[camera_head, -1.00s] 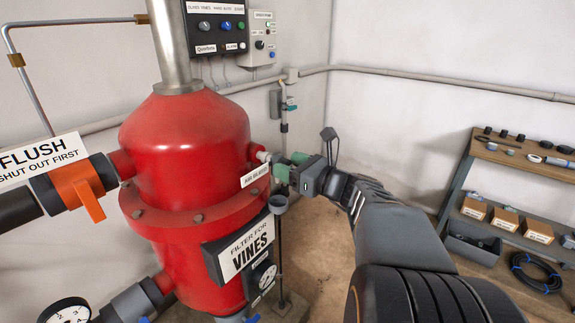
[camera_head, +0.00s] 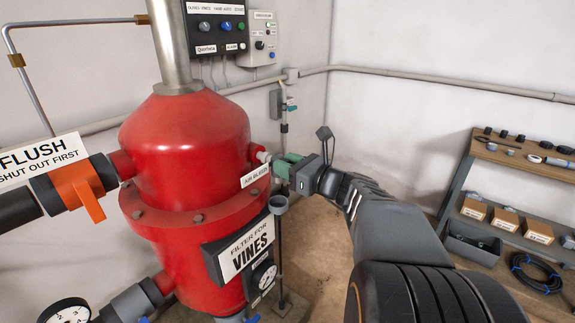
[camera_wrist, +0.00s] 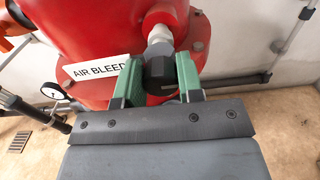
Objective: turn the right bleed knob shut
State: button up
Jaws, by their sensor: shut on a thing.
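The bleed knob (camera_wrist: 156,72) is black and sits on the end of a short white stem (camera_wrist: 160,36) from the red filter tank (camera_head: 185,135). A white AIR BLEED sign (camera_wrist: 98,68) is beside it, and the sign also shows in the head view (camera_head: 254,175). My gripper (camera_wrist: 158,82) has green fingers, one on each side of the knob, and is shut on it. In the head view my gripper (camera_head: 284,166) reaches the stem from the right, and its fingers hide most of the knob. I cannot tell how far the knob is turned.
An orange-handled flush valve (camera_head: 80,190) is at the left. A wooden shelf (camera_head: 462,185) with parts stands at the right. Bare floor lies between tank and shelf.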

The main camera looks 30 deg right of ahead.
jog(key=shift+f+b, duration=0.1)
jog(key=shift+b, duration=0.25)
jog(key=shift+f+n+b, duration=0.15)
jog(key=shift+n+b, duration=0.55)
jog(key=shift+b, duration=0.05)
jog(key=n+b, duration=0.3)
jog(key=b, duration=0.1)
jog(key=shift+a+f, duration=0.1)
jog(key=n+b, duration=0.2)
jog(key=b, duration=0.1)
jog(key=shift+n, duration=0.4)
jog(key=shift+r+n+b, duration=0.2)
jog(key=shift+n+b, duration=0.5)
jog(key=shift+b, duration=0.3)
jog(key=o, duration=0.9)
